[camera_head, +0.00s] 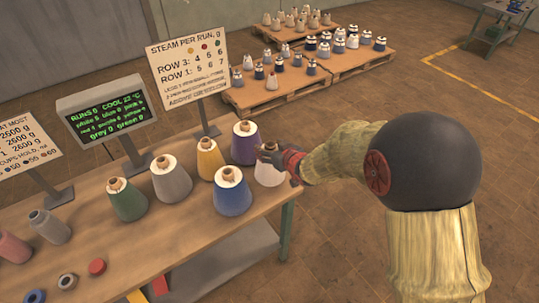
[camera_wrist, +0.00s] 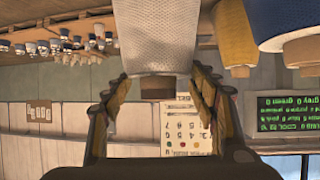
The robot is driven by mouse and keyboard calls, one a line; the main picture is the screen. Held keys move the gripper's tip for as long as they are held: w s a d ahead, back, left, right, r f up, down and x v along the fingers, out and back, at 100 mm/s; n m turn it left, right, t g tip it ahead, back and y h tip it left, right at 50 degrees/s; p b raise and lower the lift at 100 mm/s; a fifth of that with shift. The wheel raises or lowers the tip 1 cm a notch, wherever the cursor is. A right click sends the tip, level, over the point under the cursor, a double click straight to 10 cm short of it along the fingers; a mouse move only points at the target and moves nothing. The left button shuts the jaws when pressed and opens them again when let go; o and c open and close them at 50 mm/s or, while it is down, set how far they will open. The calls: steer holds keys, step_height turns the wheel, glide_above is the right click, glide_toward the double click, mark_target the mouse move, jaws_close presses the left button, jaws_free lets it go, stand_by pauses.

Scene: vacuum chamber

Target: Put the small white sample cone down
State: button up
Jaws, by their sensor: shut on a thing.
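The small white sample cone (camera_head: 268,174) is at the right end of the wooden table, upright, with its brown tip up beside my fingers. My gripper (camera_head: 277,156) reaches in from the right and is shut on the cone near its top. In the wrist view, which is upside down, the white cone (camera_wrist: 157,38) sits between the two fingers of my gripper (camera_wrist: 158,92), its brown tip toward the palm. I cannot tell whether its base touches the table.
Purple (camera_head: 244,146), yellow (camera_head: 209,161), blue (camera_head: 232,194), grey (camera_head: 171,181) and green (camera_head: 127,202) cones stand close on the table (camera_head: 165,235). Signs (camera_head: 188,62) and a green-text display (camera_head: 106,112) line its back. Pallets (camera_head: 285,92) of cones stand behind.

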steer(key=shift+w+a+f, duration=0.1)
steer(key=shift+w+f, duration=0.2)
steer(key=shift+f+b, duration=0.45)
steer(key=shift+f, duration=0.9)
steer(key=shift+f, duration=0.2)
steer(key=o, duration=1.6)
steer(key=shift+s, duration=0.1)
